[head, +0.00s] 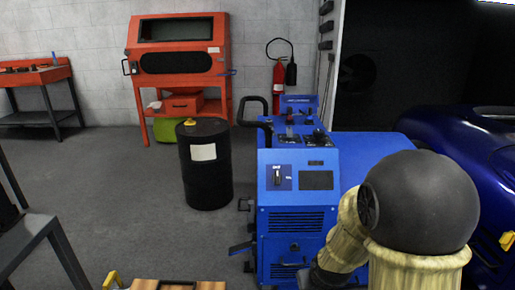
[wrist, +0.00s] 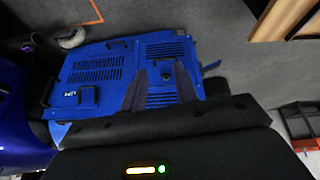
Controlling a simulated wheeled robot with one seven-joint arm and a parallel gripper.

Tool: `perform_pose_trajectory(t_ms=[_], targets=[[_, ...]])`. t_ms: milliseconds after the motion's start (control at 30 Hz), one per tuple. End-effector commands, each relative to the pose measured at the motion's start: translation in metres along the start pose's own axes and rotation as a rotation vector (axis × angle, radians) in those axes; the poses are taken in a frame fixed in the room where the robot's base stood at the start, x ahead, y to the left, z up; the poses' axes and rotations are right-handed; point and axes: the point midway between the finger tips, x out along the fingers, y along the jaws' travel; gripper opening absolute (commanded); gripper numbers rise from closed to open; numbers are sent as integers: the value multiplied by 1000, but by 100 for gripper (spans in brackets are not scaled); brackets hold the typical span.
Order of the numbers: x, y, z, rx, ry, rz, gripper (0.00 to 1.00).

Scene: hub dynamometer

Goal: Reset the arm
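My arm (head: 415,215) shows in the head view at the lower right, as a dark rounded joint with pale yellowish links, in front of the blue machine (head: 292,225). My gripper is not visible in the head view. In the wrist view my gripper (wrist: 160,70) shows as two dark fingers set apart, with the blue machine's vented panel (wrist: 105,75) seen between and behind them. Nothing shows between the fingers. I cannot tell how far they are from the machine.
A black drum (head: 206,175) stands left of the blue machine. A red cabinet (head: 180,60), a red workbench (head: 35,78) and a fire extinguisher (head: 279,78) are at the back wall. A dark blue car (head: 465,150) is at right. Grey floor at left centre (head: 110,190) is clear.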

Motion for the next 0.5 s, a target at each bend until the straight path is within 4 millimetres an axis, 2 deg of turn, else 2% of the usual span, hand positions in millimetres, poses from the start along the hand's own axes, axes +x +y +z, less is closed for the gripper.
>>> perform_pose_trajectory(t_ms=[33,100,467,500], targets=[[-15,-1,7,18,-20,-11,30],[-30,-2,19,42,-57,-22,30],[-87,-6,71,122,-201,-31,30],[-96,-5,69,124,-208,-30,30]])
